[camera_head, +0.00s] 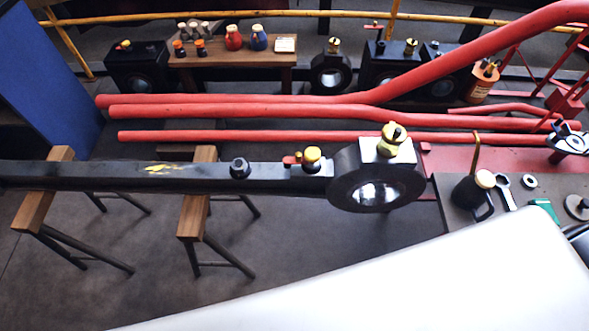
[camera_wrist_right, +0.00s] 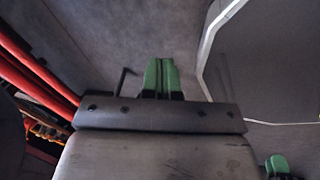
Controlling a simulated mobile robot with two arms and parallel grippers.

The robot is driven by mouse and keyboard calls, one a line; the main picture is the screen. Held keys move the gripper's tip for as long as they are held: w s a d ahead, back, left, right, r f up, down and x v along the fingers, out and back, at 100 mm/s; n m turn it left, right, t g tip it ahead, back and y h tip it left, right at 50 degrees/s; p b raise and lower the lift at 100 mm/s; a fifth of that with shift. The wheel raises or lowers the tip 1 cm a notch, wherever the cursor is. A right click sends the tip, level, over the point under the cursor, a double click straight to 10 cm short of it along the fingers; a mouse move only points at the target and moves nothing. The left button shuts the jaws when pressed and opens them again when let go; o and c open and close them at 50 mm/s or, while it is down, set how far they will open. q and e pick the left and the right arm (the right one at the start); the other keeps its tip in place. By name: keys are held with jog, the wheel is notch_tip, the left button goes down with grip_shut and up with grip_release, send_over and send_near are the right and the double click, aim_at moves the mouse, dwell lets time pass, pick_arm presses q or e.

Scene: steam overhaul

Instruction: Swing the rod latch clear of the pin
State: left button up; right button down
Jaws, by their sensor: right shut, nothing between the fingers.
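A long black rod (camera_head: 110,177) lies level across two wood-topped stands, its large round eye (camera_head: 345,190) at the right end. On the rod just left of the eye sits a brass-topped pin or plug (camera_head: 312,157). A small red latch-like tab (camera_head: 291,160) is beside it, pointing left; whether it touches the pin is too small to tell. A second brass fitting (camera_head: 395,138) tops the eye. My right gripper (camera_wrist_right: 161,76), with green fingertips, is shut and empty over the grey floor, away from the rod. My left gripper is not in view.
Red pipes (camera_head: 230,137) run behind the rod. A dark side table (camera_head: 440,195) at right holds an oil can (camera_head: 472,192), a spanner (camera_head: 506,192) and a green item (camera_head: 544,208). A wooden bench (camera_head: 275,55) stands behind. A large pale surface fills the lower right.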

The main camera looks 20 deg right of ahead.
aim_at(299, 159)
jog(key=w+a+r+n+t+h+b, duration=0.1)
jog(key=w+a+r+n+t, duration=0.2)
jog(key=w+r+n, duration=0.45)
jog(key=w+a+r+n+t+b, duration=0.1)
jog(key=w+a+r+n+t, duration=0.2)
jog(key=w+r+n, duration=0.5)
jog(key=a+r+n+t, duration=0.2)
jog(key=r+n, duration=0.2)
jog(key=r, duration=0.5)
jog(key=w+a+r+n+t, duration=0.1)
jog(key=a+r+n+t, duration=0.2)
jog(key=r, duration=0.6)
jog(key=shift+w+r+n+b, duration=0.15)
jog(key=shift+r+n+b, duration=0.2)
jog(key=shift+n, duration=0.3)
jog(key=shift+f, duration=0.15)
jog(key=x, duration=0.4)
jog(key=r+x, duration=0.1)
jog(key=x, duration=0.8)
jog(key=shift+w+d+r+b, duration=0.1)
jog(key=shift+w+r+b, duration=0.15)
jog(key=shift+w, duration=0.45)
